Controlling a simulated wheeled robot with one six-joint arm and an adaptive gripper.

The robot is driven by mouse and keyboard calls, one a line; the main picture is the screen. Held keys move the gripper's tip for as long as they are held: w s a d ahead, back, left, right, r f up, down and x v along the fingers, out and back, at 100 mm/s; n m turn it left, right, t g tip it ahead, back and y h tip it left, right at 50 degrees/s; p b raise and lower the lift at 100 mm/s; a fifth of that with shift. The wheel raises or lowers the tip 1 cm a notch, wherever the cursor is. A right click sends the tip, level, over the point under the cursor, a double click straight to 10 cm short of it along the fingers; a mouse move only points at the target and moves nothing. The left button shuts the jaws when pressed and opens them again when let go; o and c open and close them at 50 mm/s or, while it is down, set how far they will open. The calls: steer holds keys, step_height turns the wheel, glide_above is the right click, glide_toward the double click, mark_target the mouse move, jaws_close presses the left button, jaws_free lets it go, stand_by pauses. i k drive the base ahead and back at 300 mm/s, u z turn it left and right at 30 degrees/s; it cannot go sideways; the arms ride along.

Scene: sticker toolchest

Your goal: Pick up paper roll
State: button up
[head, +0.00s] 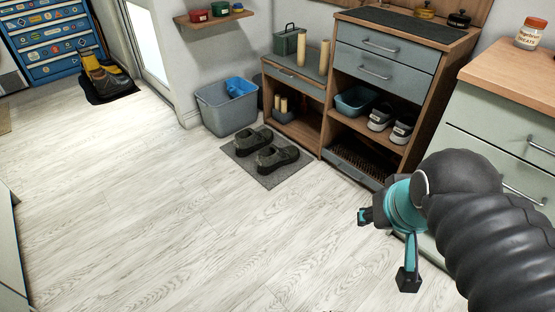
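Two tall tan cylinders that look like paper rolls stand upright on the low wooden cabinet, a left one (301,51) and a right one (324,58). Smaller tan cylinders (283,104) stand on the open shelf below; I cannot tell whether these are paper rolls too. My gripper (386,249) is at the lower right, in front of the pale green drawers and far from the rolls. Its two teal and black fingers are spread apart with floor visible between them, and it looks empty.
A green caddy (287,40) stands beside the rolls. A grey bin (227,110) and a mat (246,164) with dark shoes lie on the floor before the cabinet. The taller drawer unit (380,58) stands right of the rolls. The floor (160,210) at left is clear.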

mark_target(325, 43)
steer(key=u, duration=0.3)
steer(key=i, duration=2.45)
steer(key=z, duration=0.7)
